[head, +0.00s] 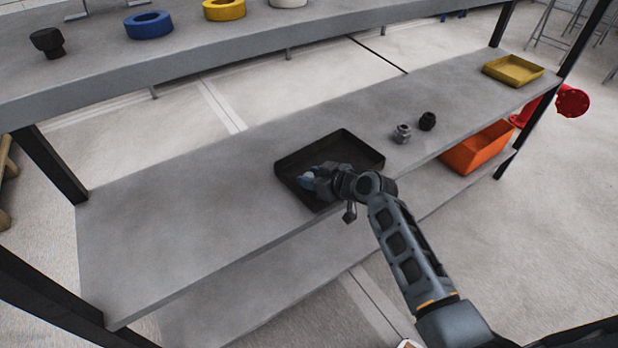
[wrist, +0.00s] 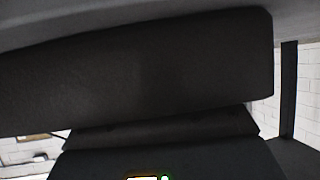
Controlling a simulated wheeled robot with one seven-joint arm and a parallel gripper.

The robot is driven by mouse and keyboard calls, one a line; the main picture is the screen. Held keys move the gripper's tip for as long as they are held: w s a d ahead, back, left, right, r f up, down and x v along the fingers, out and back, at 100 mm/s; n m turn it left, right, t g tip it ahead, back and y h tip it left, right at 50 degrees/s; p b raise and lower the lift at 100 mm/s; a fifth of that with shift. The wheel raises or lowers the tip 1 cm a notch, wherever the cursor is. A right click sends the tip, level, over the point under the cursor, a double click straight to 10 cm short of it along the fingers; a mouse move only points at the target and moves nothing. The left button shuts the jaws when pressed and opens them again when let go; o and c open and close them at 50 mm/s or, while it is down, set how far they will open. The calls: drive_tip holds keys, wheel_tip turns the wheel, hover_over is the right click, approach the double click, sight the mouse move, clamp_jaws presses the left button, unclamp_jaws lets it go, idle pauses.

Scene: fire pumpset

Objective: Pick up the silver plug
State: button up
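The silver plug (head: 403,133) stands on the middle grey shelf, to the right of a black tray. A similar black plug (head: 428,121) stands just right of it and a little behind. My gripper (head: 306,179) is over the black tray (head: 346,138), left of the silver plug and well apart from it. Its fingers are small and partly hidden by the wrist, so I cannot tell whether they are open or shut. The wrist view is mostly filled by a dark shape, and no plug shows there.
The upper shelf (head: 200,60) holds a black fitting (head: 47,42), a blue ring (head: 149,25) and a yellow ring (head: 224,9). A yellow tray (head: 513,70) sits at the middle shelf's right end. An orange bin (head: 477,150) is below. The shelf's left part is clear.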

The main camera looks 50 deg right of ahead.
clamp_jaws()
